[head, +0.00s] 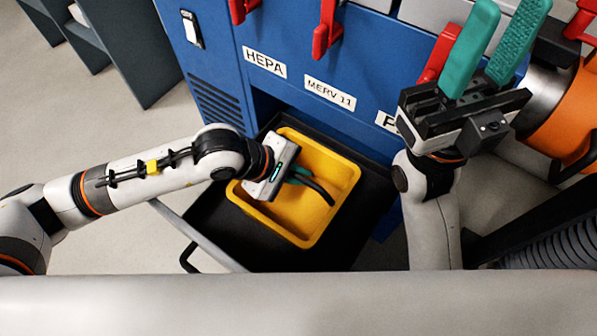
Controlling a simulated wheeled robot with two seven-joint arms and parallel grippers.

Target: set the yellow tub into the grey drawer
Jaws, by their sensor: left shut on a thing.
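The yellow tub (318,232) is a rectangular open tub. It shows over the dark inside of the pulled-out grey drawer (222,237), within the drawer's outline. I cannot tell whether its base touches the drawer floor. My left gripper (303,178) reaches in from the left over the tub, with its teal fingers shut on it. The grip is partly hidden by the gripper body, and a dark curved piece shows beside the fingers. My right gripper (512,6) is at the upper right, away from the tub, its two teal fingers apart and empty.
The blue cabinet (222,60) stands behind the drawer, with red handles (327,28) and labels HEPA (264,62) and MERV 11 (329,94). Grey floor (90,130) is open at the left.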

